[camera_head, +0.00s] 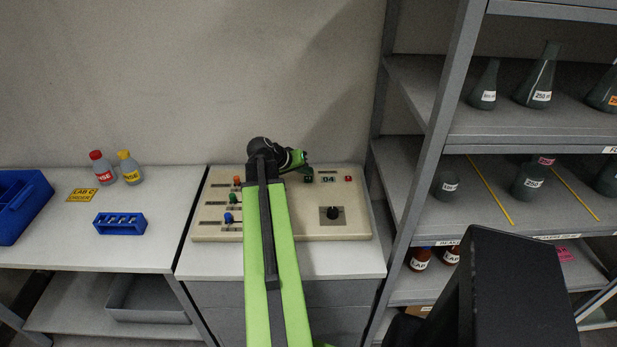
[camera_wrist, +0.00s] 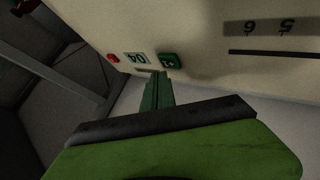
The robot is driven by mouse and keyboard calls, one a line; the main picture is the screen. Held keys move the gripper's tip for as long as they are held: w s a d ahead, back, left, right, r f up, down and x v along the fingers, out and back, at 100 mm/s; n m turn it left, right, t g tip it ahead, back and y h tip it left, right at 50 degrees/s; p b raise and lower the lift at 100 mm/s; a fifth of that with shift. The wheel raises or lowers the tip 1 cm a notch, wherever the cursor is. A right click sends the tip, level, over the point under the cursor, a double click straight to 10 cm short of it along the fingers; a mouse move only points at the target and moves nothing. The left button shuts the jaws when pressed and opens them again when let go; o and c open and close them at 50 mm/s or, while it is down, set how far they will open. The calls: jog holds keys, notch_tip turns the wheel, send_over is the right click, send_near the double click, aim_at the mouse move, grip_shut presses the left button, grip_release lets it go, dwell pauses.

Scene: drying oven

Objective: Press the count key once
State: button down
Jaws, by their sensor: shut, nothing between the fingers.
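The count key is a small green key marked +1 (camera_wrist: 170,61) on the beige panel (camera_head: 292,230). It also shows in the head view (camera_head: 308,179), just below my gripper. A small display reading 04 (camera_wrist: 135,58) sits beside it, and shows in the head view too (camera_head: 328,179). My gripper (camera_head: 304,157) is shut and empty at the panel's back edge. In the wrist view its fingertips (camera_wrist: 160,75) point at the panel close to the green key, between it and the display. I cannot tell whether they touch anything.
A red button (camera_head: 348,178) is right of the display. A black knob (camera_head: 332,213) sits lower on the panel. Coloured sliders, one blue (camera_head: 229,218), are at the left, partly near my arm. Shelves with flasks (camera_head: 536,85) stand close on the right.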

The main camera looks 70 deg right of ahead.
aim_at(306, 180)
jog(key=shift+r+p, duration=2.6)
jog(key=shift+r, duration=0.05)
jog(key=shift+f, duration=0.15)
